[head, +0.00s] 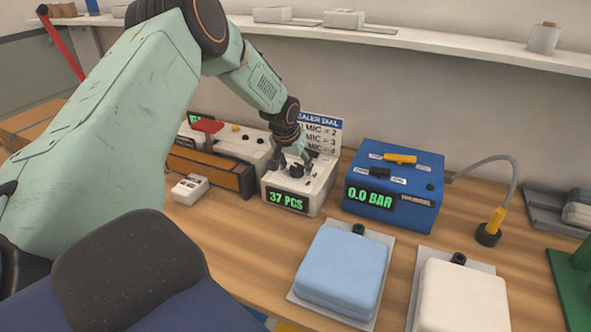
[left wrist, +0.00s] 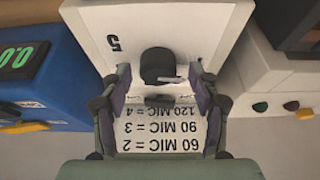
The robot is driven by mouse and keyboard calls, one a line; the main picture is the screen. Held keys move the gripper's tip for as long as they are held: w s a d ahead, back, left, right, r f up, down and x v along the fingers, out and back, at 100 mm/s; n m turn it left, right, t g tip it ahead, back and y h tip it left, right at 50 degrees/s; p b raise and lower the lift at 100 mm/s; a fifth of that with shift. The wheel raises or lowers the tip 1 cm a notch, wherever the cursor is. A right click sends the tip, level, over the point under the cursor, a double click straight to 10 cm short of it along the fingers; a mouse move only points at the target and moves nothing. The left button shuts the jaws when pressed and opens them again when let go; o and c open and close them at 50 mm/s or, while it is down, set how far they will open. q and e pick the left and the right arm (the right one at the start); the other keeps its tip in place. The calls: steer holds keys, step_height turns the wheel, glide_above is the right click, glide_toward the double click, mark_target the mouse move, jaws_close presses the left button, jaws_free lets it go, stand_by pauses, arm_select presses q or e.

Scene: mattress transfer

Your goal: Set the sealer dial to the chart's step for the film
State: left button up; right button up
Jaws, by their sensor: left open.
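A white box with a green "37 PCS" display (head: 288,201) stands mid-table. In the left wrist view, a black knob (left wrist: 157,66) sits on the white top (left wrist: 200,30), with a "5" printed beside it. The "sealer dial" chart (head: 321,130) stands behind the box. In the left wrist view, the chart (left wrist: 163,128) appears upside down and reads 60 MIC = 2, 90 MIC = 3, 120 MIC = 4. My left gripper (head: 293,163) is open, pointing down over the box, its fingers (left wrist: 162,105) on either side of the knob. Contact cannot be told. My right gripper is out of view.
A blue box reading "0.0 BAR" (head: 425,215) stands close right. A white machine with a red handle (head: 207,126) and a brown front stands close left. A small white block (head: 190,188) lies in front. Blue (head: 342,265) and white (head: 462,295) pads lie at the front.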

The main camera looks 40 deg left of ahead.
arm_select(q)
steer(key=shift+d+f, duration=0.1)
steer(key=shift+d, duration=0.1)
steer(key=shift+w+a+f, duration=0.1)
steer(key=shift+f, duration=0.1)
steer(key=shift+c, duration=1)
steer(key=c, duration=1)
steer(key=shift+o, duration=0.2)
